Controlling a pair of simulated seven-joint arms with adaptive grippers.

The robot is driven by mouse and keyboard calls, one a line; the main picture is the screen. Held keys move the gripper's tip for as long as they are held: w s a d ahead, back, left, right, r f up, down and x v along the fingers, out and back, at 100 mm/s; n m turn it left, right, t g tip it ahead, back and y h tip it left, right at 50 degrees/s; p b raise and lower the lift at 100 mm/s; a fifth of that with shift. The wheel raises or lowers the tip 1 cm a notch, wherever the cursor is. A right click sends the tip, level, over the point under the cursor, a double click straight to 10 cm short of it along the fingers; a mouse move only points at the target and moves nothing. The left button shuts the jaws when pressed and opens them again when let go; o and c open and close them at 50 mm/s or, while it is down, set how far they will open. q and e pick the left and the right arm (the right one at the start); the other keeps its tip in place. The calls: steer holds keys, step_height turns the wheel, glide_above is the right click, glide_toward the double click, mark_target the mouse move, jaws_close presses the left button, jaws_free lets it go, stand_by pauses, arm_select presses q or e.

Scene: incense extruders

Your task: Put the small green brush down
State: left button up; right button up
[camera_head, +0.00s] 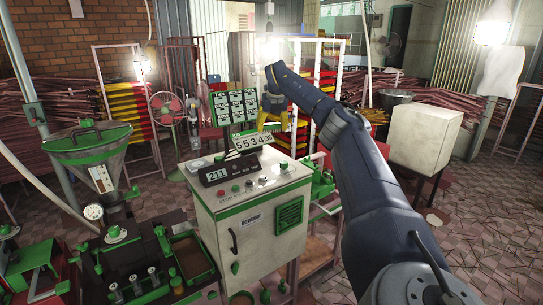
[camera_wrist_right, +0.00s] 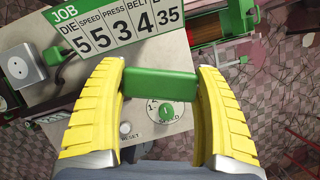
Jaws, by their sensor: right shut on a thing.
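The small green brush (camera_wrist_right: 160,83) shows in the right wrist view as a green block between the two yellow fingers. My right gripper (camera_wrist_right: 160,90) is shut on it. In the head view my right gripper (camera_head: 272,118) hangs over the back part of the cream control cabinet (camera_head: 228,212), above the white number cards. I cannot make out the brush in the head view. In the wrist view the brush is above the cabinet top, near the speed knob (camera_wrist_right: 165,111). My left gripper is in neither view.
The cabinet top carries a black display box (camera_head: 218,172) reading 211, several knobs and the JOB number sign (camera_wrist_right: 118,22). A green board (camera_head: 235,106) stands behind. A green hopper machine (camera_head: 90,150) is at left. A white box (camera_head: 424,137) stands on a stand at right.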

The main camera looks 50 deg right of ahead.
mark_target(271, 159)
step_height(271, 159, down, 12)
steer(key=shift+f, duration=0.2)
stand_by(0.5)
steer(key=shift+f, duration=0.1)
steer(key=o, duration=1)
steer(key=shift+c, duration=0.2)
steer(key=v, duration=1.2)
